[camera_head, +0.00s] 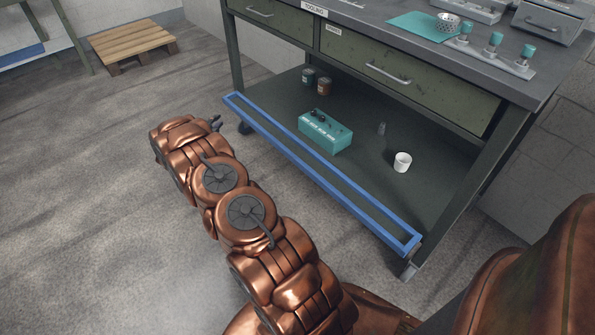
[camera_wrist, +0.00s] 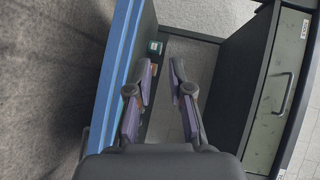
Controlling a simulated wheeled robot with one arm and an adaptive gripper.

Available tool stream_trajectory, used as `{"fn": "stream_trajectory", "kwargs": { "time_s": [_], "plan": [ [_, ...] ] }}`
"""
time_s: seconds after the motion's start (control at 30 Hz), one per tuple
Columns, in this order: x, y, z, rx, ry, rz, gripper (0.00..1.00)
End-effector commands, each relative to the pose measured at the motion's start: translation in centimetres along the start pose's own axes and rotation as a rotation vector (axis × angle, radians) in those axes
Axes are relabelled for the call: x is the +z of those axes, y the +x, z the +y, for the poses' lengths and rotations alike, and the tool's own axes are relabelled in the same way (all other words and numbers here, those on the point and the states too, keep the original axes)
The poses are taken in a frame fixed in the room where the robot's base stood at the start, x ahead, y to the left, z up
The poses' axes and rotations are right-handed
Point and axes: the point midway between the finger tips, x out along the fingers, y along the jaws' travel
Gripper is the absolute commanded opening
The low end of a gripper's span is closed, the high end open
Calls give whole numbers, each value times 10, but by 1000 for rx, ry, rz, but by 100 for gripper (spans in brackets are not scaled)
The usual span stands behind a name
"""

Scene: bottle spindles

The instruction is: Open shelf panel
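The shelf panel is a long blue frame (camera_head: 316,174) along the front edge of the workbench's lower shelf. In the wrist view its blue face (camera_wrist: 112,75) runs steeply down the left side. It looks tilted, but I cannot tell its exact angle. My gripper (camera_head: 216,123) is near the frame's far left end in the head view, mostly hidden behind my wrist. In the wrist view my gripper (camera_wrist: 160,65) is open, with an empty gap between the fingers. The blue face is just left of the fingers, and I cannot tell whether they touch it.
The lower shelf (camera_head: 365,200) holds a teal box (camera_head: 326,131), a white cup (camera_head: 402,162) and two small jars (camera_head: 316,82). Green drawers (camera_head: 400,80) with handles are above. A wooden pallet (camera_head: 130,43) lies at the back left. The floor left of my arm is clear.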

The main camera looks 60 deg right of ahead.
Motion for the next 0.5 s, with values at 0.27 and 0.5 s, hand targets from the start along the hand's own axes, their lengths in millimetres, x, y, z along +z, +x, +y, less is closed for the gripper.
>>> {"fn": "stream_trajectory", "kwargs": {
  "time_s": [0.27,0.5],
  "plan": [
    [-87,36,116,-123,98,306,20],
    [-165,32,199,-256,140,546,20]
  ]
}}
